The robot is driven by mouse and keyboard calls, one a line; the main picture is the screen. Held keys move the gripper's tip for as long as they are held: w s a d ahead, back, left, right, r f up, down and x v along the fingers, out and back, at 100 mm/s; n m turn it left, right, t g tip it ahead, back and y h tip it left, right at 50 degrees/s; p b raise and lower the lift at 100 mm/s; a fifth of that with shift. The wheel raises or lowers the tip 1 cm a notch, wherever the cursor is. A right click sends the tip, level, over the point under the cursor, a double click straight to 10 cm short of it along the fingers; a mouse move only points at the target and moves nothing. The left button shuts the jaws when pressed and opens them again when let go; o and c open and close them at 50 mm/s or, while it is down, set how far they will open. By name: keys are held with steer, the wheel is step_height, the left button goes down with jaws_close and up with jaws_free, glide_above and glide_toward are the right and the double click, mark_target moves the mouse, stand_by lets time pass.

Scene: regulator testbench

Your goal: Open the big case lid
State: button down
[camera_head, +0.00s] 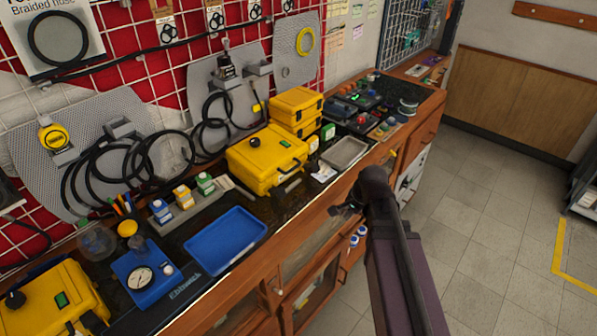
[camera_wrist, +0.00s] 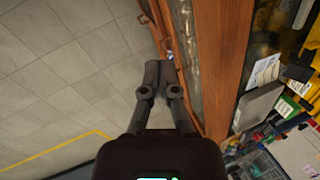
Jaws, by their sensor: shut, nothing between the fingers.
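The big yellow case (camera_head: 262,165) lies on the bench in the middle of the head view. Its lid looks closed, with a black round knob and a green label on top and a dark handle on the front side. My gripper (camera_head: 340,208) is in front of the bench, to the right of and nearer than the case, apart from it. In the wrist view my gripper (camera_wrist: 160,68) has its fingers together and empty, beside the wooden bench edge. I cannot tell whether the yellow bits at the right of the wrist view belong to the big case.
Two smaller yellow cases (camera_head: 297,105) are stacked behind the big one. A grey tray (camera_head: 345,153) sits to its right and a blue tray (camera_head: 225,240) to its left. Black hoses (camera_head: 130,160) hang behind the bench. The tiled floor (camera_head: 480,240) at right is mostly clear.

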steer(key=w+a+r+m+t+y+p, duration=0.1)
steer(key=w+a+r+m, duration=0.2)
steer(key=m, duration=0.5)
steer(key=w+a+r+m+t+y+p, duration=0.1)
steer(key=w+a+r+m+t+y, duration=0.1)
steer(key=w+a+m, duration=0.4)
steer(key=shift+w+r+m+y, duration=0.3)
steer(key=shift+w+r+m, duration=0.1)
steer(key=shift+w+m, duration=0.5)
steer(key=b+x, duration=0.7)
steer(key=x, duration=0.3)
steer(key=shift+b, duration=0.4)
steer(key=shift+w+a+r+p, duration=0.2)
steer(key=shift+a+r+p, duration=0.05)
steer(key=shift+r+p, duration=0.35)
steer(key=shift+w+a+r+p, duration=0.2)
steer(key=shift+a+r+p, duration=0.1)
steer(key=shift+r+p, duration=0.3)
steer(key=shift+w+a+r+p, duration=0.2)
steer(key=shift+a+r+p, duration=0.05)
steer(key=shift+r+p, duration=0.35)
